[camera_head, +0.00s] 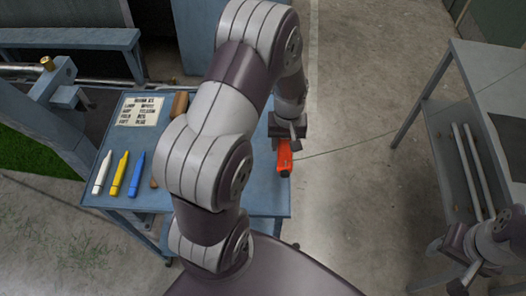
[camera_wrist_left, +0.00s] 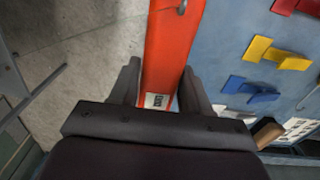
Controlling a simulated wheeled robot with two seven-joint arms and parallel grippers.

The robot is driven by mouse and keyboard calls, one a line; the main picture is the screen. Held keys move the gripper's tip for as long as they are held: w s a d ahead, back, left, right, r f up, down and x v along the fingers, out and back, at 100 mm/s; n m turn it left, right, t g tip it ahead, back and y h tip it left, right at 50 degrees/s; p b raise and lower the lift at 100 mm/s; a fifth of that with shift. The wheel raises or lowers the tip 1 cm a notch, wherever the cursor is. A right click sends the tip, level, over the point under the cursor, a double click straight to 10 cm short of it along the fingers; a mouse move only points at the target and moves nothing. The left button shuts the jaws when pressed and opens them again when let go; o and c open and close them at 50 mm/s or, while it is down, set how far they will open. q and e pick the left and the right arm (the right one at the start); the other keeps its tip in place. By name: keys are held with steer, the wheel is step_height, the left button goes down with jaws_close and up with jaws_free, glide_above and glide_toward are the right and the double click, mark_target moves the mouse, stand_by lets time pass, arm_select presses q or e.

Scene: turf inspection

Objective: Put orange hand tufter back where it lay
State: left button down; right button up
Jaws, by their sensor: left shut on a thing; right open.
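The orange hand tufter (camera_head: 284,159) is in my left gripper (camera_head: 287,140), over the right edge of the blue table in the head view. In the left wrist view the orange body (camera_wrist_left: 172,50) stands between the two dark fingers of my left gripper (camera_wrist_left: 165,88), with a small white label near the palm. I cannot tell whether the tufter touches the table. My right gripper (camera_head: 460,284) is low at the right in the head view, open and away from the tufter. My left arm hides the middle of the table.
The blue table (camera_head: 260,205) holds white (camera_head: 103,173), yellow (camera_head: 120,174) and blue (camera_head: 136,175) tools, a printed card (camera_head: 140,111) and a brown block (camera_head: 179,105). Red (camera_wrist_left: 285,6), yellow (camera_wrist_left: 275,55) and blue (camera_wrist_left: 250,90) pieces show in the wrist view. A grey rack (camera_head: 470,130) stands right; floor between is clear.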

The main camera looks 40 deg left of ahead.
arm_select(q)
steer(key=p, duration=0.1)
glide_above(263, 156)
step_height(263, 156, down, 4)
steer(key=shift+a+f, duration=0.15)
step_height(263, 156, down, 4)
steer(key=shift+r+p, duration=0.25)
steer(key=shift+p, duration=0.35)
steer(key=shift+f, duration=0.35)
steer(key=c, duration=0.5)
jaws_free()
